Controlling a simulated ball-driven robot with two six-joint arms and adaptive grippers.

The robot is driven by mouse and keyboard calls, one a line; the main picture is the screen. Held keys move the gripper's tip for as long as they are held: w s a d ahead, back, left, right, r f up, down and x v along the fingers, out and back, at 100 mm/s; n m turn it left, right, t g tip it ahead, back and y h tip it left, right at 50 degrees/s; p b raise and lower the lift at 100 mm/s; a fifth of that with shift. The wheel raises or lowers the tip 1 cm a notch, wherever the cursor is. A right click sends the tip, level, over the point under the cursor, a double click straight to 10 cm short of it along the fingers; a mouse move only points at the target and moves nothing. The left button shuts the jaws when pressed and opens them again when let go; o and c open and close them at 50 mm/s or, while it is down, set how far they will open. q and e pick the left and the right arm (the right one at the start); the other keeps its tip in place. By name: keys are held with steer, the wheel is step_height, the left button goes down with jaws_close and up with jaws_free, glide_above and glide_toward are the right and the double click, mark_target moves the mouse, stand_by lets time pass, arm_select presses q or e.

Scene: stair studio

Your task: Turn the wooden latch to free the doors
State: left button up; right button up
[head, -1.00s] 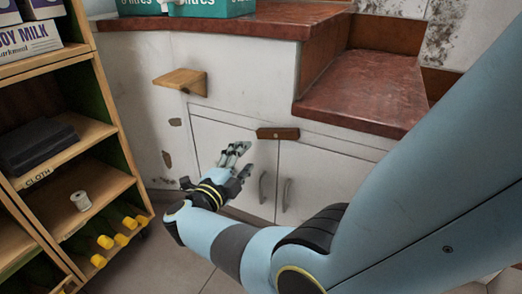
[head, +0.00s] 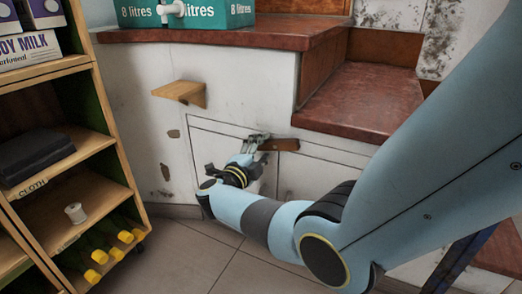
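The wooden latch (head: 280,145) is a small dark brown bar across the top of the seam between two white cupboard doors. It lies about level. The left door (head: 212,140) shows beside my arm, and the right door (head: 318,172) shows partly above it; both look shut. My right gripper (head: 262,140) is at the latch's left end, with its fingers overlapping that end in the picture. I cannot tell whether the fingers grip it or only touch it. The door handles are hidden behind my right arm. My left gripper is not in view.
A small wooden shelf (head: 182,92) juts from the wall up and left of the latch. A red-brown counter and step (head: 365,100) overhang the doors. A wooden rack (head: 128,190) with bottles and boxes stands at the left. The tiled floor (head: 185,255) is clear.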

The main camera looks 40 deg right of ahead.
jaws_close()
steer(key=shift+r+m+b, duration=0.15)
steer(key=shift+m+b, duration=0.2)
steer(key=shift+m, duration=0.65)
steer(key=shift+r+m, duration=0.35)
steer(key=shift+m, duration=0.35)
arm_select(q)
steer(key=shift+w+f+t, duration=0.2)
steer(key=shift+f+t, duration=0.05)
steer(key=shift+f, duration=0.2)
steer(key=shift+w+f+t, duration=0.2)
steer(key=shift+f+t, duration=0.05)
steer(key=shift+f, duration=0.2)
arm_select(e)
steer(key=shift+o, duration=0.7)
jaws_free()
steer(key=shift+a, duration=0.1)
steer(key=v, duration=0.7)
steer(key=shift+a, duration=0.2)
steer(key=shift+s, duration=0.1)
